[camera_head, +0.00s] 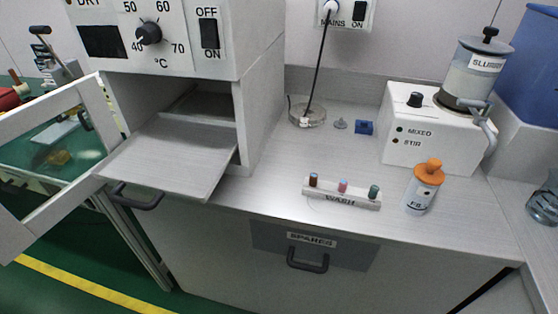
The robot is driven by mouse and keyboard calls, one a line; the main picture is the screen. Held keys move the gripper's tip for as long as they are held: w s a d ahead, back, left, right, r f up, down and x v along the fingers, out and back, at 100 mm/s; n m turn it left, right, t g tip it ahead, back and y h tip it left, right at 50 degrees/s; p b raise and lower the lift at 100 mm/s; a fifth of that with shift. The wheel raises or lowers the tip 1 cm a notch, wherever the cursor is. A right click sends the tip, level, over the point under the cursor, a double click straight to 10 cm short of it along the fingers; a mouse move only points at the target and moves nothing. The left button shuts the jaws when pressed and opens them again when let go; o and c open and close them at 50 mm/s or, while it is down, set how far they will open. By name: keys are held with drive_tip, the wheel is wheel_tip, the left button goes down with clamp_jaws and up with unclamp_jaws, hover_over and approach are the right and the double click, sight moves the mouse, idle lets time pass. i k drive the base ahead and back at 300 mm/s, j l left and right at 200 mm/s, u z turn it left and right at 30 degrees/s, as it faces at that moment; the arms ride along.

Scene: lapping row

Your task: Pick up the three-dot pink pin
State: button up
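A small pink pin (343,185) stands upright in the middle place of the white rack (312,193) marked WASH, on the grey counter. A brown pin (313,179) stands to its left and a dark green pin (374,191) to its right in the same rack. The dots on the pins are too small to make out. My gripper does not show in this view.
A bottle with an orange top (420,190) stands right of the rack. Behind are a white stirrer box (435,130), a blue block (364,127), a small grey piece (340,123) and a round dish (312,118). At left, an oven's door is open and its shelf (175,155) sticks out.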

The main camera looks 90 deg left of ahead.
sight(344, 183)
drive_tip(key=u, duration=1.75)
